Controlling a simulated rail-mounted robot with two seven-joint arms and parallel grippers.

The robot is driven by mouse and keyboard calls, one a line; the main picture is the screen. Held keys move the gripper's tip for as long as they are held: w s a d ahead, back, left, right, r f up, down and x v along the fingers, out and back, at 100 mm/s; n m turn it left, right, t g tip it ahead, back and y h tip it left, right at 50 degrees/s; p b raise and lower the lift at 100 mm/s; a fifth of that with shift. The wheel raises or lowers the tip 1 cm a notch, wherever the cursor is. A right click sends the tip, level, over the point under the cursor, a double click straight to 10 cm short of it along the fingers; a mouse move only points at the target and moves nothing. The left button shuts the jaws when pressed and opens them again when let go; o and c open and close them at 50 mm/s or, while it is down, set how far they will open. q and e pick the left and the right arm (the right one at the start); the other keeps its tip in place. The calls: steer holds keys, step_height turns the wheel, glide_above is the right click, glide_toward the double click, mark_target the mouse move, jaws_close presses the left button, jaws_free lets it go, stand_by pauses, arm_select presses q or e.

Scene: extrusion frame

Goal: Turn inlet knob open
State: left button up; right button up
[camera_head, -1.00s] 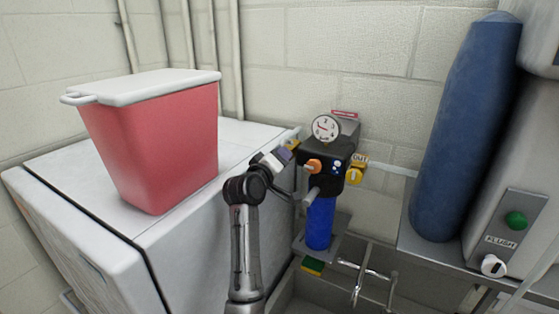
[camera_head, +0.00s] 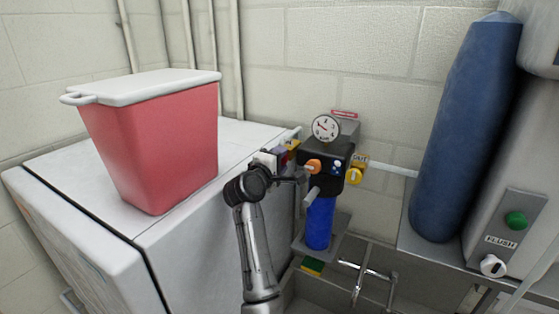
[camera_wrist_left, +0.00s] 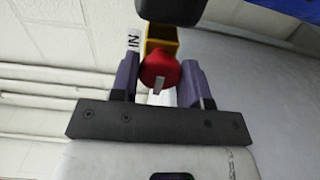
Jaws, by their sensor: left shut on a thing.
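The inlet knob is red (camera_wrist_left: 160,70) and sits on a yellow valve body (camera_wrist_left: 163,40) with an "IN" label (camera_wrist_left: 133,42) beside it in the left wrist view. The purple fingers of my left gripper (camera_head: 281,156) stand on both sides of the knob and are shut on it. In the head view the gripper is at the left side of the black filter head (camera_head: 327,165), and the knob is mostly hidden there. A round gauge (camera_head: 325,128) tops the head and a blue cartridge (camera_head: 319,223) hangs below. My right gripper is not in view.
A yellow outlet knob (camera_head: 354,176) and an orange knob (camera_head: 314,166) are on the filter head. A red bin (camera_head: 160,150) stands on the white cabinet at left. A sink with a faucet (camera_head: 362,270) lies below, and a blue tank (camera_head: 465,130) stands at right.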

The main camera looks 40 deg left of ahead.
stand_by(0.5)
arm_select(q)
steer(key=o, duration=0.9)
steer(key=shift+s, duration=0.1)
steer(key=s+d+b, duration=0.2)
steer(key=s+b, duration=0.3)
steer(key=s, duration=0.8)
steer(key=shift+s+d, duration=0.2)
steer(key=shift+d, duration=0.05)
